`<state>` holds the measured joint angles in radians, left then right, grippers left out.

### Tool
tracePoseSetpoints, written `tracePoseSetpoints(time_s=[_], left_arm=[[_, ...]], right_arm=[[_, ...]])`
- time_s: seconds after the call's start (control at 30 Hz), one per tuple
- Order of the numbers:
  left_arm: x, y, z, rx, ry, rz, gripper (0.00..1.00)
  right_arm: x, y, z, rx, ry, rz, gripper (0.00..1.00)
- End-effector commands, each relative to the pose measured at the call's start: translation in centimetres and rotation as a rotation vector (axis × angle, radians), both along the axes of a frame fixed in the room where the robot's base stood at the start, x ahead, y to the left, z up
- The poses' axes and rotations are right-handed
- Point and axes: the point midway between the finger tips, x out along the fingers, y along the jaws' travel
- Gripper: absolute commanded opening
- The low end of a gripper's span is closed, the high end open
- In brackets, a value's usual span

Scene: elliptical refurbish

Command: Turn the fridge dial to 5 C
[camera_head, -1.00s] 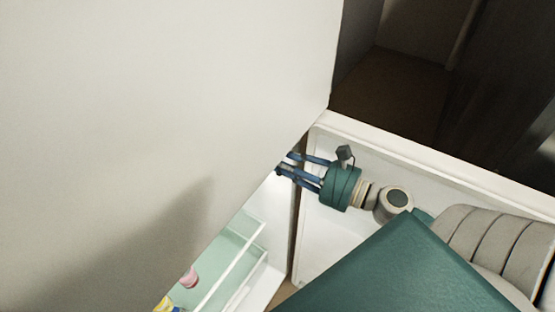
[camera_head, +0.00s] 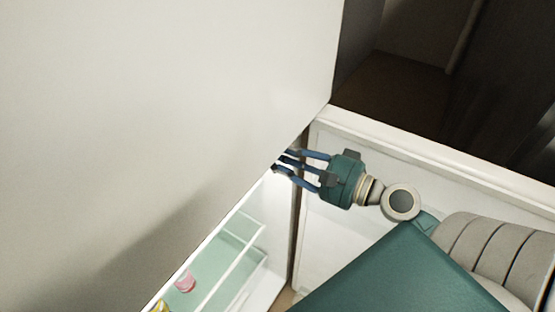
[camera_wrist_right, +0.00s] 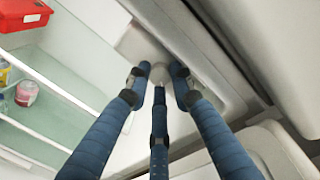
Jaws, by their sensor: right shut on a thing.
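My right gripper (camera_head: 280,163) reaches from the right, past the corner of the large pale fridge body, into the lit fridge opening. Its blue fingers are drawn together, and the fridge edge partly hides their tips in the head view. In the right wrist view the fingertips (camera_wrist_right: 160,78) close around a small pale knob, the fridge dial (camera_wrist_right: 160,72), on the pale inner wall. The dial's marks and its setting cannot be read. My left gripper is not in view.
The fridge's glass shelf (camera_head: 232,250) holds a pink jar (camera_head: 186,281). A red container (camera_wrist_right: 22,14) sits on a shelf in the wrist view. The open white door (camera_head: 330,240) lies beneath my right arm, and the fridge's pale outer surface (camera_head: 150,110) fills the left.

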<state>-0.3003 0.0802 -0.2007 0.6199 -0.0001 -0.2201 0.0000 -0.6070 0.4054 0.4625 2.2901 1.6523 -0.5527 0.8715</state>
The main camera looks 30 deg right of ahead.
Motion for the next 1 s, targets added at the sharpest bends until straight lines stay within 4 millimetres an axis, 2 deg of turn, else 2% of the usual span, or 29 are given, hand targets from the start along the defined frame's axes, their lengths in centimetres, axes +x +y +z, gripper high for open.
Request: tracePoseSetpoints(time_s=[0.6,1.0], left_arm=[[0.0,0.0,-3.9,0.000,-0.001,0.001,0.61],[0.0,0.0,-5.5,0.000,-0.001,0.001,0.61]], right_arm=[[-0.1,0.3,-0.2,-0.539,-0.227,0.005,0.00],[-0.1,0.4,-0.4,-0.827,-0.342,0.006,0.00]])
